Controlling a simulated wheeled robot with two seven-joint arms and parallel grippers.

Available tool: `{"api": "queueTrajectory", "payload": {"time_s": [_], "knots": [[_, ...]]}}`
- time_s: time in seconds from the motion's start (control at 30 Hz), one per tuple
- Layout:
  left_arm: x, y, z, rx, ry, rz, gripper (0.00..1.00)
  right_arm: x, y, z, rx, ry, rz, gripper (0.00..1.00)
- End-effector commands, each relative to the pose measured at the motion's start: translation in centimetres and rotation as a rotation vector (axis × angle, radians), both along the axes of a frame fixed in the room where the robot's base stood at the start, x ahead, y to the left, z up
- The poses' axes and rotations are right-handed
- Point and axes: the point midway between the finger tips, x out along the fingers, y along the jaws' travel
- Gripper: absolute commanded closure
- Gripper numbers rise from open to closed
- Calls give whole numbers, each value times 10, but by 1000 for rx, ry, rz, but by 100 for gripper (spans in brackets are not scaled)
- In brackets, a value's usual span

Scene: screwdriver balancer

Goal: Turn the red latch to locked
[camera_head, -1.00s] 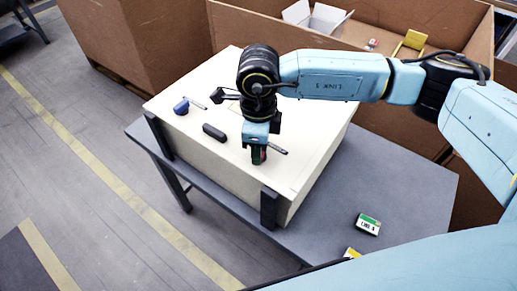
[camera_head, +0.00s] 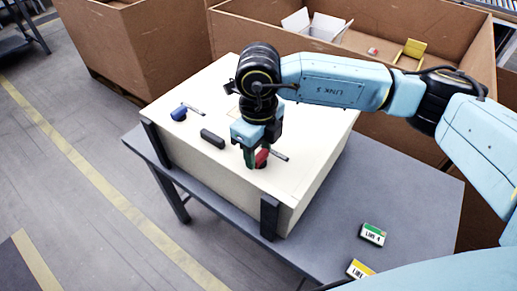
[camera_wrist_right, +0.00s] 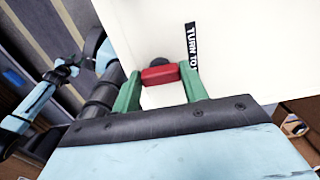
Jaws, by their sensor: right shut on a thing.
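The red latch (camera_head: 262,158) is on the cream top of the box (camera_head: 315,140). My right gripper (camera_head: 256,162) points down at it, with its green fingers on either side of it. In the right wrist view the red latch (camera_wrist_right: 160,75) lies between the two green fingertips (camera_wrist_right: 160,88), which are shut on it. A dark round part shows just behind it. A black label reading "TURN TO" (camera_wrist_right: 191,48) is beside it, its end hidden by a finger. A blue arm with a dark end (camera_wrist_right: 62,73), seemingly my left, shows small at the left; its jaws are unclear.
A blue knob (camera_head: 179,114) and a black handle (camera_head: 212,138) are on the same box top. The box stands on a grey table (camera_head: 400,180). A green-labelled block (camera_head: 372,235) and a yellow-labelled one (camera_head: 360,269) lie at the table's front right. Cardboard crates (camera_head: 140,50) stand behind.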

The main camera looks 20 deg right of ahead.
Motion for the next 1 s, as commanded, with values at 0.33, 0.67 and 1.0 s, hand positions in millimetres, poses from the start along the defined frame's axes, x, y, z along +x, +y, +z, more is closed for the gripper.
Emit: {"api": "queueTrajectory", "payload": {"time_s": [0.33, 0.67, 1.0], "knots": [[0, 0, 0, 0, 1, 0, 64, 1, 0, 2, 2, -5, -5, 53], [-1, 0, 0, 0, 1, 0, 64, 1, 0, 1, 1, -2, -3, 35], [-1, 0, 1, 0, 1, 0, 64, 1, 0, 32, 3, -5, -2, 35]]}}
